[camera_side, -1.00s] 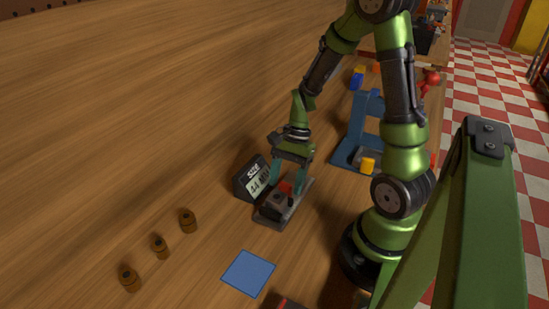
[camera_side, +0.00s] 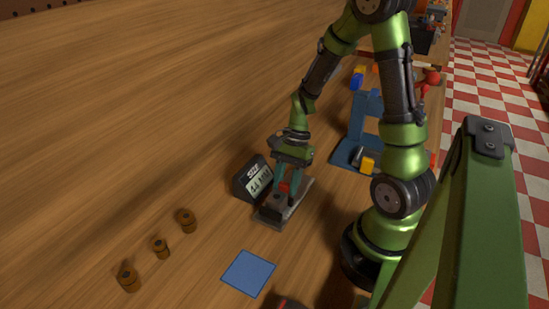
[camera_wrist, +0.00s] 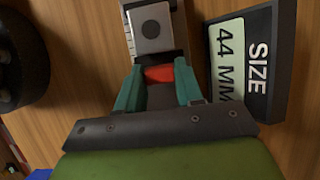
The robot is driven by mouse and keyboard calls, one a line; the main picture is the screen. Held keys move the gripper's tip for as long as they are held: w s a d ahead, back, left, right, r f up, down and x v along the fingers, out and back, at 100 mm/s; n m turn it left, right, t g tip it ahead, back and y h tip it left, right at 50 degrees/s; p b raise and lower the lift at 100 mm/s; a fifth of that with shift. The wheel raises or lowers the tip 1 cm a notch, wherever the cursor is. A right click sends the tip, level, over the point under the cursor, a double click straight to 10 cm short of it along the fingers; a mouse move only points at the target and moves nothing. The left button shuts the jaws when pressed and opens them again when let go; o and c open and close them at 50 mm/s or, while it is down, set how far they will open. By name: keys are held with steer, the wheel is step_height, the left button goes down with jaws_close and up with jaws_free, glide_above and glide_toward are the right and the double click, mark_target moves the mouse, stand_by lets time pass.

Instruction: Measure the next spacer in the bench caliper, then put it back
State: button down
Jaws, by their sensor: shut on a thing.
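The bench caliper (camera_side: 268,216) is a grey rail with a red part (camera_wrist: 159,74) on it. My gripper (camera_side: 288,192) points down over the caliper, its teal fingers shut on the red part. In the wrist view a grey block with a dark round spot (camera_wrist: 150,28) lies just beyond the fingertips. The display (camera_side: 253,178) beside the caliper reads "SIZE 44 MM" in the wrist view (camera_wrist: 246,55). Three brown spacers (camera_side: 129,279), (camera_side: 160,247), (camera_side: 186,220) stand in a row on the table at the left. I cannot make out a spacer in the caliper.
A blue square (camera_side: 248,273) lies flat on the table in front of the caliper. A blue stand (camera_side: 364,125) with a yellow piece (camera_side: 367,166) at its base is to the right. The wooden table (camera_side: 120,130) is clear at the left and back.

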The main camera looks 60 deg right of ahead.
steer(key=d, duration=0.2)
steer(key=shift+d, duration=0.35)
steer(key=c, duration=0.7)
jaws_free()
steer(key=v, duration=1.7)
steer(key=shift+f, duration=0.1)
steer(key=a+r+n+t, duration=0.1)
steer(key=a+n+t, duration=0.1)
steer(key=a+n, duration=0.2)
steer(key=s+a+r+n+t+h, duration=0.1)
steer(key=a+r+n+t, duration=0.1)
steer(key=a+n, duration=0.3)
steer(key=s+a+r+n+t+h, duration=0.1)
steer(key=a+n, duration=0.4)
steer(key=a, duration=0.5)
steer(key=shift+s+a+r+t, duration=0.1)
steer(key=shift+r+t, duration=0.25)
steer(key=shift+t, duration=0.2)
steer(key=shift+s+a+r+t, duration=0.1)
steer(key=shift+r+t, duration=0.25)
steer(key=shift+t, duration=0.2)
